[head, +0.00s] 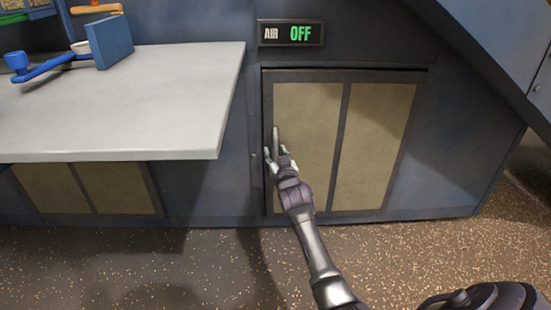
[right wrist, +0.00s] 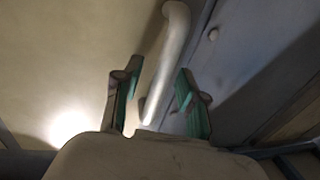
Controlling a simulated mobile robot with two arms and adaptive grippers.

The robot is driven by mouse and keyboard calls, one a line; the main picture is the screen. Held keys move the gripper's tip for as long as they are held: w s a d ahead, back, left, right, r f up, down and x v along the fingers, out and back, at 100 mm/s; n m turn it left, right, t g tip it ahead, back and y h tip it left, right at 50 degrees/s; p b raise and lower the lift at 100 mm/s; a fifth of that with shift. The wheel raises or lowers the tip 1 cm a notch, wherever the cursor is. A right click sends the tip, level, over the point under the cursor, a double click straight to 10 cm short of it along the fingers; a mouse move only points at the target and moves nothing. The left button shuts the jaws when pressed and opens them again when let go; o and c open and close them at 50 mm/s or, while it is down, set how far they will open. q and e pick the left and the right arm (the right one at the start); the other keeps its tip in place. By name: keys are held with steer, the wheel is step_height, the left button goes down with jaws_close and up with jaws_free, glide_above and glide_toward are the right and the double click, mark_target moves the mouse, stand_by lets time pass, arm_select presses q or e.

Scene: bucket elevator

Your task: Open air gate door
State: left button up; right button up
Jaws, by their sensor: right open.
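The air gate door (head: 307,110) is a low cabinet door with two beige panels in a dark frame, and it looks shut. Its pale vertical bar handle (head: 276,138) is at the door's left edge. My right gripper (head: 275,155) is at the handle in the head view. In the right wrist view the handle (right wrist: 167,62) runs down between the two green-padded fingers of the right gripper (right wrist: 158,95). The fingers stand apart on either side of it, and I see a gap. My left gripper is not in view.
A sign reading AIR OFF (head: 291,33) is above the door. A grey worktop (head: 120,110) juts out to the left, with a blue block (head: 110,43) and a blue tool (head: 50,68) on it. A sloped blue panel (head: 490,50) is at the upper right. The speckled floor (head: 150,265) in front is clear.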

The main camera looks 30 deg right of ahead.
steer(key=shift+w, duration=0.15)
steer(key=shift+c, duration=0.3)
jaws_close()
